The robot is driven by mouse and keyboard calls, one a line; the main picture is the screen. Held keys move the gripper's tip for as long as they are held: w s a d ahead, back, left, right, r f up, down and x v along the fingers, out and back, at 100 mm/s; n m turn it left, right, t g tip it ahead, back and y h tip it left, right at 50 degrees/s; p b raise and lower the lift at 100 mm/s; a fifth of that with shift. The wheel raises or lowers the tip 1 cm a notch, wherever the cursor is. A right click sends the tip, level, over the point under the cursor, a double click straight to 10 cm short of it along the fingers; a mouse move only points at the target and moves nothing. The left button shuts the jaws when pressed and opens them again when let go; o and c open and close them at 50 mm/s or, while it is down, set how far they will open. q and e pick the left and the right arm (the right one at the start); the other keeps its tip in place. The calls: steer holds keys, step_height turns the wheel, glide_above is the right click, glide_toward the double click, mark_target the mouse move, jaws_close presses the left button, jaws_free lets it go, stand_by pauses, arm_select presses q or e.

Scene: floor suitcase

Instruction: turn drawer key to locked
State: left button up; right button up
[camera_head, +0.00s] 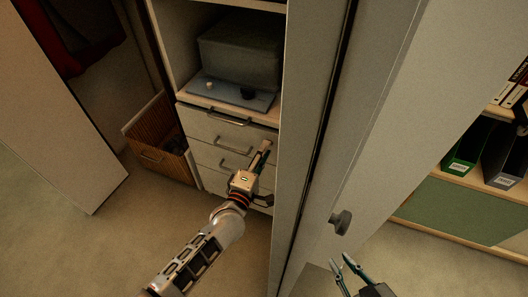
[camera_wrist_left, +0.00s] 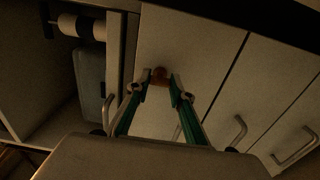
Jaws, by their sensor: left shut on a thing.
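The drawer unit (camera_head: 205,122) stands inside the open cabinet, with pale fronts and bar handles. In the left wrist view, a small orange-brown key (camera_wrist_left: 159,72) sits at a drawer front (camera_wrist_left: 185,45). My left gripper (camera_head: 264,148) is at the right side of the drawer fronts; in the left wrist view its fingertips (camera_wrist_left: 160,82) are shut on the key, one on each side. The key's angle is too dark and small to tell. My right gripper (camera_head: 345,265) is open and empty at the bottom, in front of the cabinet door.
A grey bin (camera_head: 240,50) and a tray (camera_head: 225,93) sit on the shelf above the drawers. A wicker basket (camera_head: 160,140) stands left of them. The open door (camera_head: 375,110) with a dark knob (camera_head: 341,222) stands close on the right. Carpet at lower left is clear.

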steer(key=shift+s+f, duration=0.2)
steer(key=shift+s, duration=0.1)
arm_select(q)
steer(key=o, duration=1.1)
arm_select(e)
steer(key=shift+f, duration=0.1)
arm_select(q)
steer(key=v, duration=1.2)
arm_select(e)
steer(key=shift+w, duration=0.1)
steer(key=shift+r, duration=0.2)
